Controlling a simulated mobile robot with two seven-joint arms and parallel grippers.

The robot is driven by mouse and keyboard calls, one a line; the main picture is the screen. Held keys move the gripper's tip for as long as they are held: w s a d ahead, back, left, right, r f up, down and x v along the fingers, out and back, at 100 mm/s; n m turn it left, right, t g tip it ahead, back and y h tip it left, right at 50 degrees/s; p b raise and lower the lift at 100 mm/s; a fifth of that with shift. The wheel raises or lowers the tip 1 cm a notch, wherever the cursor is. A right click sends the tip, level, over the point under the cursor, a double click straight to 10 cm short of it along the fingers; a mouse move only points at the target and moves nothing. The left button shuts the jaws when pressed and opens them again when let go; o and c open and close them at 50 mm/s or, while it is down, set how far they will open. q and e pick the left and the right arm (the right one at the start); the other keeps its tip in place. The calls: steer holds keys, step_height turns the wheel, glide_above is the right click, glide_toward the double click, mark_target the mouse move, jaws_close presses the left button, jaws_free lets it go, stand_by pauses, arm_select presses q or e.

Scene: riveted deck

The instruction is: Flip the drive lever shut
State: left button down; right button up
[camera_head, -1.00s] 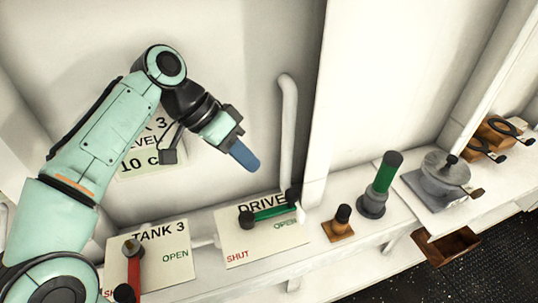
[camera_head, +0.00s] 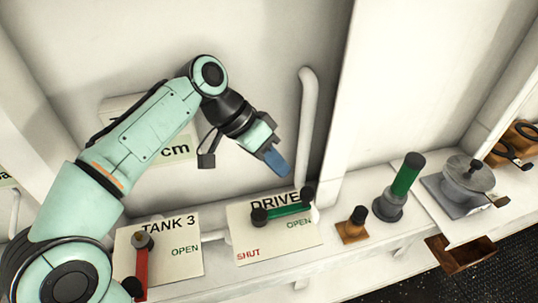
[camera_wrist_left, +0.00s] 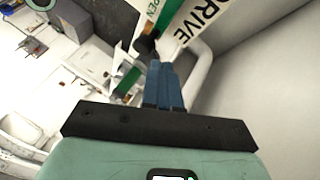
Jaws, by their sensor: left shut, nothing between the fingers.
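The drive lever (camera_head: 288,210) has a green handle with black ends and lies across the upper part of the white DRIVE plate (camera_head: 254,239). Its free end points right, on the side of the OPEN label. My left gripper (camera_head: 277,162) has blue fingers, shut with nothing between them. It hangs above the lever, apart from it. In the left wrist view, the blue fingertips (camera_wrist_left: 160,68) show in front of the DRIVE plate (camera_wrist_left: 185,20), near a black lever end. My right gripper is in neither current view.
The TANK 3 plate (camera_head: 181,258) with a red lever (camera_head: 142,268) stands left of the DRIVE plate. A white pipe (camera_head: 307,120) rises behind the drive lever. A small brown-based knob (camera_head: 353,226) and a green-handled post (camera_head: 403,180) stand to the right.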

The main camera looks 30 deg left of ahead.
mark_target(282, 206)
arm_select(q)
steer(key=x, duration=0.5)
stand_by(0.4)
steer(key=shift+d+m, duration=0.15)
steer(key=shift+m, duration=0.15)
